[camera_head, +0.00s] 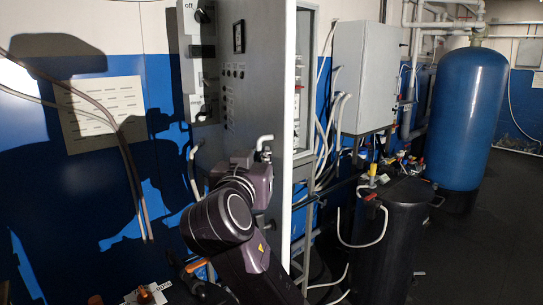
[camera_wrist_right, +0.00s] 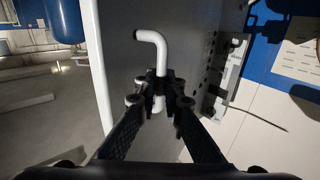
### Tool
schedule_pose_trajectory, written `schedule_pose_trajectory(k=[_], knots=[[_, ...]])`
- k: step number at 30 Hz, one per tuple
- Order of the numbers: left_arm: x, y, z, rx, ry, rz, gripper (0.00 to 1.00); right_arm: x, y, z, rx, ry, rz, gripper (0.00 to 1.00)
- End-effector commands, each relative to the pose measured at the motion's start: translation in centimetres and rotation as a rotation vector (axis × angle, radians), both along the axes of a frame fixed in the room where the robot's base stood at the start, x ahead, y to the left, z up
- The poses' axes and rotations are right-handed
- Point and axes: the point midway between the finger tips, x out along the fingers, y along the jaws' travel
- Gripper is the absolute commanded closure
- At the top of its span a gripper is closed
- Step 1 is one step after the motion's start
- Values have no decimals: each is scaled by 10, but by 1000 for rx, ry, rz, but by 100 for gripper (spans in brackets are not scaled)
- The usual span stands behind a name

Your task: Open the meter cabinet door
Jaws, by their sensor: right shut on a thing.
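The meter cabinet door (camera_head: 270,80) is a tall grey panel with a dark meter and small buttons, in the middle of the head view. It stands swung out, its pale edge towards me, with part of the cabinet's framed opening (camera_head: 303,75) showing right of it. A bent white handle (camera_head: 264,141) is on the door's face and shows in the wrist view (camera_wrist_right: 150,37). My right gripper (camera_wrist_right: 160,88) is shut around the handle's straight part. In the head view my wrist hides most of the fingers. My left gripper is not in view.
A grey wall box (camera_head: 365,78) with hanging cables is right of the cabinet. A black tank (camera_head: 385,240) and a tall blue tank (camera_head: 468,115) stand farther right. Open floor shows at the right.

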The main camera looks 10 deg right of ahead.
Motion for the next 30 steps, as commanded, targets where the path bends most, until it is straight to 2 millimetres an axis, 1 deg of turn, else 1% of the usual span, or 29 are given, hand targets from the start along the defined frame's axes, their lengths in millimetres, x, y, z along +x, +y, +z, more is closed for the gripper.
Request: schedule_pose_trajectory(k=[6, 11, 12, 14, 19, 23, 26, 29, 30], knots=[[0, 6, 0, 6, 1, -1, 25, 1, 2, -1, -2, 4, 1, 100], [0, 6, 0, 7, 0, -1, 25, 1, 1, -1, -2, 4, 0, 100], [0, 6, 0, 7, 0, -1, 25, 1, 1, -1, -2, 4, 0, 90], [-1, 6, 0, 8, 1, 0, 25, 1, 1, -1, -2, 4, 1, 86], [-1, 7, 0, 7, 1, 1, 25, 1, 1, -1, -1, 3, 0, 86], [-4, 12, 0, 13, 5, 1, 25, -1, 2, -1, 0, 2, 1, 86], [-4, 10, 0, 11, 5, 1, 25, -9, 6, -1, -1, 3, 2, 86], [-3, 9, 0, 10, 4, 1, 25, -24, 13, -1, 2, 1, 5, 86], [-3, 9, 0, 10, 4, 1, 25, -32, 17, -1, 2, 2, 5, 86]])
